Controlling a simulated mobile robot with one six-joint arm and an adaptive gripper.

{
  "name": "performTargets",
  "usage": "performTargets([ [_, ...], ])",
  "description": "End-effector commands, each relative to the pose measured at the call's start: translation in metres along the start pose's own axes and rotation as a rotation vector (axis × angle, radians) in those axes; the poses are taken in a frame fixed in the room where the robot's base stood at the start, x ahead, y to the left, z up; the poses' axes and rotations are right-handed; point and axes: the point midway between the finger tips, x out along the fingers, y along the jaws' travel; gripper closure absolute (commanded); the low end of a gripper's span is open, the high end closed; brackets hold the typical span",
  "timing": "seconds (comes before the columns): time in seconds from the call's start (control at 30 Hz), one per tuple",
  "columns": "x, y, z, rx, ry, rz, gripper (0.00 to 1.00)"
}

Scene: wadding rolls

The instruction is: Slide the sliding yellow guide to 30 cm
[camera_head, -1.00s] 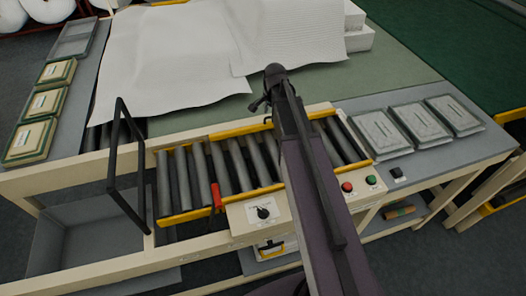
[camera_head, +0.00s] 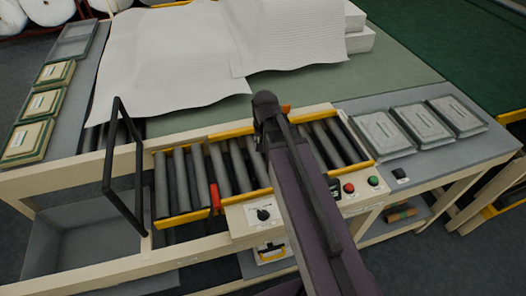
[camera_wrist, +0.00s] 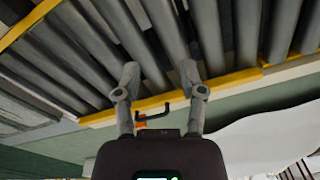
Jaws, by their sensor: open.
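The yellow guide (camera_head: 240,131) is a long bar along the far side of the grey roller bed. In the wrist view the yellow bar (camera_wrist: 215,87) crosses below the rollers, with an orange piece and a black hooked handle (camera_wrist: 165,111) beside it. My gripper (camera_wrist: 162,75) is open and empty, its two fingers spread across the bar with the handle between their lower parts. I cannot tell whether a finger touches the bar. In the head view the dark end of my arm hides the fingers and part of the guide.
A front yellow rail (camera_head: 180,219) carries a red clamp (camera_head: 215,197). A control panel (camera_head: 245,214) has a black knob. A black frame (camera_head: 112,150) stands upright at the left. White sheets (camera_head: 170,60) lie behind the rollers; grey trays (camera_head: 420,125) sit at the right.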

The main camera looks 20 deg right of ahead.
Motion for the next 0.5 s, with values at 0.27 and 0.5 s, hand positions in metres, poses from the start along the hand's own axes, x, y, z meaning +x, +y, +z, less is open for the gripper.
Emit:
performTargets([
  [0.27,0.004,0.0,0.022,-0.115,-0.014,0.007,0.48],
  [0.5,0.004,-0.001,0.025,-0.134,-0.016,0.007,0.48],
])
